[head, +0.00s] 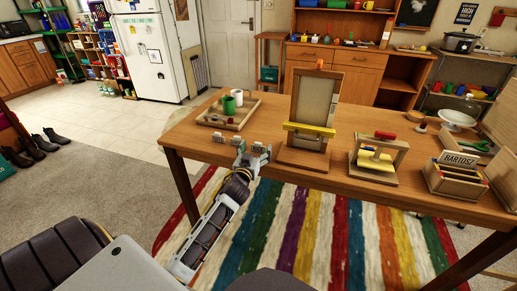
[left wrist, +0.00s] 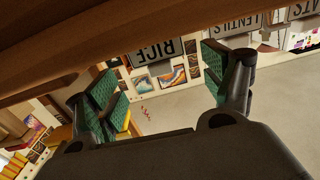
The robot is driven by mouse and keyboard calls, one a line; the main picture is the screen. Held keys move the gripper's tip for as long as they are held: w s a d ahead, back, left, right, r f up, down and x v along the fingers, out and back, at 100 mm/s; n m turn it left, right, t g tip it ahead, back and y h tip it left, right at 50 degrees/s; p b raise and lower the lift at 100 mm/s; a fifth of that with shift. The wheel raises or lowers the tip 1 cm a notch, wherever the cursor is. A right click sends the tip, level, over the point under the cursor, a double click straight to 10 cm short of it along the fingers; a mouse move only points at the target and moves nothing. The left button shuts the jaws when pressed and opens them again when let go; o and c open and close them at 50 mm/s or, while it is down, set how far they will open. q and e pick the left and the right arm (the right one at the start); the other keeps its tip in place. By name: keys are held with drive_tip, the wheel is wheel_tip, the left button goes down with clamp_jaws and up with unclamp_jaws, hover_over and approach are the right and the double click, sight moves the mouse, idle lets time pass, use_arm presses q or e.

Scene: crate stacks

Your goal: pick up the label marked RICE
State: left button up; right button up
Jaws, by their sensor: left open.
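The label marked RICE (left wrist: 155,51) appears upside down in the left wrist view, a pale plate with dark letters by the brown table edge. The LENTILS label (left wrist: 233,29) and another label (left wrist: 301,9), partly cut off, sit to its right. In the head view several small grey-white labels (head: 220,137) stand at the table's front edge; their words are too small to read. My left gripper (head: 250,157) is at that edge, close to the labels. In the left wrist view its green-padded fingers (left wrist: 165,85) are apart, with RICE beyond and between them, not held. My right gripper is not visible.
The wooden table (head: 200,148) holds a tray (head: 214,122) with cups, an upright wooden frame (head: 314,110) with a yellow bar, a small press-like stand (head: 377,160) and a BARTOSZ box (head: 452,183). The frame stands just right of my left gripper.

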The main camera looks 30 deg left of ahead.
sight(258, 145)
use_arm(q)
drive_tip(key=shift+b+x, duration=0.3)
drive_tip(key=shift+x, duration=1.7)
drive_tip(key=shift+c, duration=0.2)
drive_tip(key=c, duration=0.8)
